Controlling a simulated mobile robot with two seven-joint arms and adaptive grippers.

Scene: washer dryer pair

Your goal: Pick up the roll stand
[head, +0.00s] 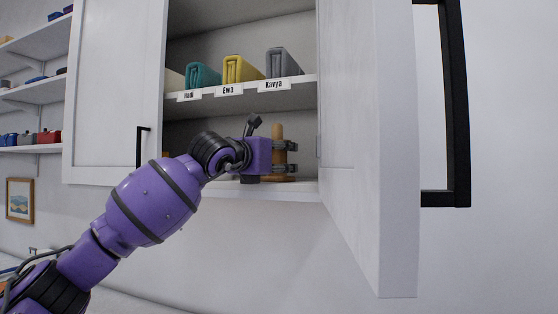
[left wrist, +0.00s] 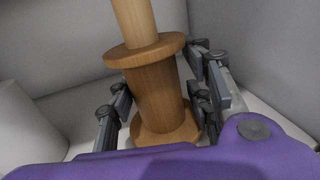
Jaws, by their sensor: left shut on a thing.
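The roll stand (left wrist: 155,88) is a wooden spool-like piece with a wide round base, a thick lower body, a flange and a thinner post on top. In the head view the roll stand (head: 277,132) stands upright inside the open wall cabinet, on its bottom shelf at the right. My left gripper (head: 284,158) reaches in from the left with its fingers around the stand. In the left wrist view my left gripper (left wrist: 160,108) has its fingers on both sides of the thick body, shut on it. My right gripper is not in view.
The cabinet's right door (head: 368,140) stands open toward me, with a black handle (head: 456,110). The middle shelf (head: 245,100) above holds folded teal, yellow and grey towels behind name labels. A pale rounded thing (left wrist: 28,130) stands left of the stand in the wrist view.

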